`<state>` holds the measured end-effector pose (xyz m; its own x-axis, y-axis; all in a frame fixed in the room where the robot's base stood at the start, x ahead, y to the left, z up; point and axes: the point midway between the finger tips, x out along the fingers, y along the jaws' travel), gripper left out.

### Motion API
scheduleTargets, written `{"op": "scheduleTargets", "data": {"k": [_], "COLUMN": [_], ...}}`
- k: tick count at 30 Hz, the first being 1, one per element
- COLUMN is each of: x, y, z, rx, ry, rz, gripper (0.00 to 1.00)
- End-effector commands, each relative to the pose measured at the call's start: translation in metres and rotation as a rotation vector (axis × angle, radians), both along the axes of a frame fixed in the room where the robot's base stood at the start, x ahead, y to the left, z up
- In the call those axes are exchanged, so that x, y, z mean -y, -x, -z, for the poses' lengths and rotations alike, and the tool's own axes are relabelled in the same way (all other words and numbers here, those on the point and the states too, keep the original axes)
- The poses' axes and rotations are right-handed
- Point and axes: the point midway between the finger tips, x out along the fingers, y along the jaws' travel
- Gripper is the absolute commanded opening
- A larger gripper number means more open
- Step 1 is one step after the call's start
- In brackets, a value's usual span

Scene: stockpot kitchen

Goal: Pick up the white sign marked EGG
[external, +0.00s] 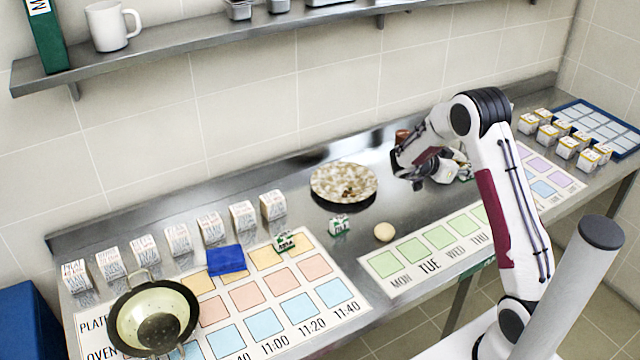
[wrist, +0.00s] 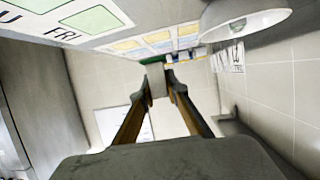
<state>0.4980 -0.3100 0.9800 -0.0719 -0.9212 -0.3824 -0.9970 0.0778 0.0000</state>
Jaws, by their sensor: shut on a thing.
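My gripper (external: 417,184) is above the counter, right of the speckled round plate. In the wrist view my gripper (wrist: 157,85) has its two fingers closed on a small pale sign (wrist: 156,78) with a green edge. Its lettering is not readable, so I cannot confirm that it says EGG. In the external view the held sign is not clearly visible. Two other small white-and-green pieces stand on the counter side, one near the plate (external: 340,225) and one on the coloured chart (external: 285,242); their words are too small to read.
A speckled plate (external: 343,184) lies on the steel counter. A colander (external: 152,315), a blue cloth (external: 226,260) and a row of white boxes (external: 209,228) are at left. A beige disc (external: 384,232) lies near the weekday chart (external: 408,256). More boxes (external: 567,147) stand at right.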

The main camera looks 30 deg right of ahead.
Motion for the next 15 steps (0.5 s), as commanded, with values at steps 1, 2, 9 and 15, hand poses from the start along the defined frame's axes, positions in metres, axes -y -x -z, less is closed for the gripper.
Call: {"op": "scheduleTargets", "data": {"k": [1,2,9,15], "x": [0.000,0.000,0.000,0.000], "y": [0.000,0.000,0.000,0.000], "z": [-0.006,-0.008,-0.017,-0.017], "rx": [0.003,0.003,0.001,0.000], "ry": [0.000,0.000,0.000,0.000], "rz": [0.001,0.001,0.001,0.001], "gripper": [0.00,0.00,0.00,0.00]}}
